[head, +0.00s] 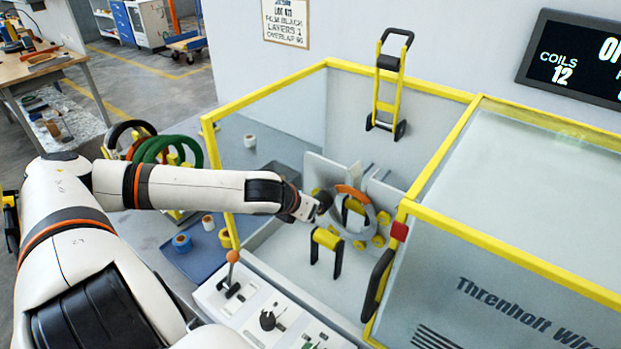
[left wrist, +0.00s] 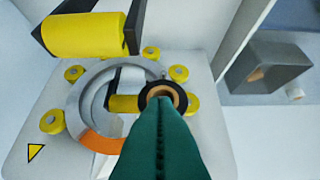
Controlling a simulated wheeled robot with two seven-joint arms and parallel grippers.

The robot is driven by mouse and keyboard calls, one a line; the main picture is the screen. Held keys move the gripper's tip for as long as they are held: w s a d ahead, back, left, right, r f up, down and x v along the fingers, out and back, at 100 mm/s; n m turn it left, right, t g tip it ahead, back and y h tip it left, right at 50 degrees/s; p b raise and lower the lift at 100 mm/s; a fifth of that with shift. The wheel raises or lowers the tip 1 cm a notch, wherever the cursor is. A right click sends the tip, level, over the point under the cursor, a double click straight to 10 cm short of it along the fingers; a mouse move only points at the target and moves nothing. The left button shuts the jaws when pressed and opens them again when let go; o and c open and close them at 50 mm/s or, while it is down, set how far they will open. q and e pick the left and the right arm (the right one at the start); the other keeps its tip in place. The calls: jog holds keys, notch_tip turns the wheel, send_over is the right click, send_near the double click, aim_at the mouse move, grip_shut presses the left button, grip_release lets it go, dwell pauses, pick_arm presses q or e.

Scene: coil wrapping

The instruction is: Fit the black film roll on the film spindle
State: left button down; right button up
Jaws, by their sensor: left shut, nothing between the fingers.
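The black film roll (left wrist: 178,93), with a tan core, is just beyond my left gripper's tips in the left wrist view. My left gripper (left wrist: 160,112) is shut and empty, and its teal fingers cover the roll's lower part. A short yellow cylinder (left wrist: 124,103) lies left of the roll; I cannot tell whether it is the film spindle or whether the roll is around it. A grey ring with an orange segment (left wrist: 98,142) stands behind, also in the head view (head: 352,190). There my left gripper (head: 318,203) reaches inside the machine's yellow frame. My right gripper is out of view.
Several yellow rollers (left wrist: 53,121) surround the ring. A thick yellow bar with black ends (head: 326,239) stands in front of it. A control panel (head: 262,312) with levers is nearest.

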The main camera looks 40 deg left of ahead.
pick_arm(q)
jog(key=shift+w, duration=0.25)
jog(key=shift+w+a+r+p, duration=0.1)
jog(key=shift+w+p, duration=0.15)
jog(key=shift+w, duration=0.2)
jog(key=shift+w+a+r+p, duration=0.1)
jog(key=shift+w+p, duration=0.15)
jog(key=shift+w, duration=0.15)
jog(key=shift+r, duration=0.1)
